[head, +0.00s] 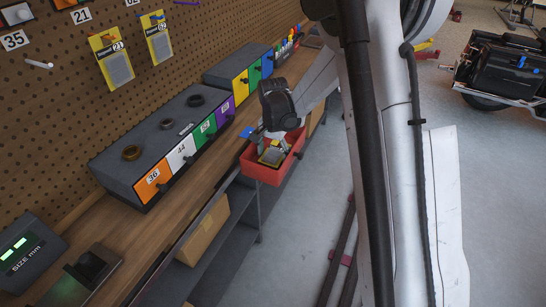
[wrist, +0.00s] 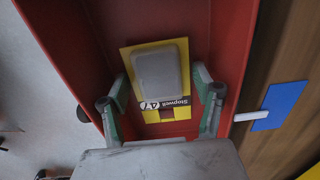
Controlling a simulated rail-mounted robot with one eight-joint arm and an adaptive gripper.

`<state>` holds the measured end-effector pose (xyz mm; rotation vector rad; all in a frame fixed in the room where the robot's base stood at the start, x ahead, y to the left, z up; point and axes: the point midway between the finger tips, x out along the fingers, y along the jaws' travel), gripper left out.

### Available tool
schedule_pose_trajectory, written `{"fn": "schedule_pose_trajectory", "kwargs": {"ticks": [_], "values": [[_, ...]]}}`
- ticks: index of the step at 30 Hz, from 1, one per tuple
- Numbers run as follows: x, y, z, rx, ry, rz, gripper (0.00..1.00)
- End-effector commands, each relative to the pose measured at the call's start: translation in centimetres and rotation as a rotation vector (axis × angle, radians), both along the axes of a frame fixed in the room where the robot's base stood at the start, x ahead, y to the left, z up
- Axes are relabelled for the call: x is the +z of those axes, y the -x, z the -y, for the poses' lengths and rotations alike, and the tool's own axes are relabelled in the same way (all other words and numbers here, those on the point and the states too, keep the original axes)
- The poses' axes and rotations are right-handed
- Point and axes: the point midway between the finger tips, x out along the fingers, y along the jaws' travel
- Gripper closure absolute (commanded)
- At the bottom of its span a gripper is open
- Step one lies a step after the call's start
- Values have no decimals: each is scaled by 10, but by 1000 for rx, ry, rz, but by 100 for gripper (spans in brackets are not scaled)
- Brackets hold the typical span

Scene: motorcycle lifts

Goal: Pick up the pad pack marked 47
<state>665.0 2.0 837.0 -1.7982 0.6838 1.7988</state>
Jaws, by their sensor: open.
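The pad pack marked 47 (wrist: 156,72) is a yellow card with a grey pad and a black Stopwell strip. It lies flat in a red bin (wrist: 230,110), its print upside down in the wrist view. In the head view the pack (head: 271,156) shows partly behind my gripper, in the red bin (head: 263,174) at the bench edge. My gripper (wrist: 160,82) is open, with one green-grey finger on each side of the pack. I cannot tell whether the fingers touch it. In the head view my gripper (head: 275,140) points down into the bin.
Bin walls stand close around my fingers. A blue tag (wrist: 280,106) is beside the bin. Drawers (head: 181,156) with numbered fronts stand on the bench to the left. Two other packs (head: 112,60) (head: 158,38) hang on the pegboard. A size gauge (head: 28,255) sits at lower left.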

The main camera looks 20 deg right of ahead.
Motion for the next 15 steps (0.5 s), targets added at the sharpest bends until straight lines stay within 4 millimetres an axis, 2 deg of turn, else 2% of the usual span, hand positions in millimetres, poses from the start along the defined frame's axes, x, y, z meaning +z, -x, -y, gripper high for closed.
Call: {"fn": "schedule_pose_trajectory", "kwargs": {"ticks": [7,15], "values": [[-1,0,0,0,0,0,38],[-1,0,0,0,0,0,74]]}}
